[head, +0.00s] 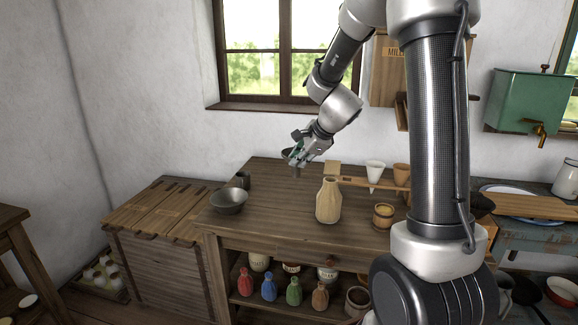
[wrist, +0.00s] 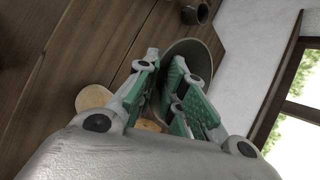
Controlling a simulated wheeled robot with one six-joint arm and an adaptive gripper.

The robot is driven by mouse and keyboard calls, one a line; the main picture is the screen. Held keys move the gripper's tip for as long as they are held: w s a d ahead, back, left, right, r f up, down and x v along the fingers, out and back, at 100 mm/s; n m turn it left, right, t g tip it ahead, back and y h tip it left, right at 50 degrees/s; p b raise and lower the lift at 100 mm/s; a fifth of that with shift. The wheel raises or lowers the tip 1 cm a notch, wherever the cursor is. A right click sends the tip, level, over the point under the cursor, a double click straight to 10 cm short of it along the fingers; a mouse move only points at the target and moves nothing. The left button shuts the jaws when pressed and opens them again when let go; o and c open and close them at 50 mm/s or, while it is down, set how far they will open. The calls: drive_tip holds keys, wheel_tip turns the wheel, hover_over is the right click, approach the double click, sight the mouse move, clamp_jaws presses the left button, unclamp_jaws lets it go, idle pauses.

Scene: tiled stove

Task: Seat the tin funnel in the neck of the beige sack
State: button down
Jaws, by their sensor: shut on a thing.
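The tin funnel (head: 288,153) is dark grey in the head view. My gripper (head: 301,159) is shut on it and holds it above the table, with the spout pointing down. In the wrist view the green-padded fingers (wrist: 164,88) close on the funnel's wall, and its wide mouth (wrist: 208,58) shows behind them. The beige sack (head: 328,202) stands upright on the table, to the right of and nearer than my gripper, with a narrow neck on top. The funnel is apart from the sack. A pale round shape (wrist: 95,98) shows left of the fingers; I cannot tell whether it is the sack.
A grey bowl (head: 229,201) and a small dark cup (head: 243,180) stand on the table (head: 270,226) to the left. A wooden rack (head: 352,181) holds a white cone (head: 375,171) behind the sack. A wooden mug (head: 383,215) stands right of the sack.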

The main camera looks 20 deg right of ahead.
drive_tip(key=s+d+r+n, duration=0.1)
drive_tip(key=s+d+r, duration=0.5)
drive_tip(key=d, duration=0.3)
drive_tip(key=shift+s+d+r+g+y, duration=0.3)
drive_tip(key=shift+s+r+y, duration=0.1)
drive_tip(key=shift+r, duration=0.3)
drive_tip(key=shift+f, duration=2.9)
drive_tip(key=shift+f, duration=2.35)
drive_tip(key=c, duration=1.4)
unclamp_jaws()
drive_tip(key=shift+c, duration=0.2)
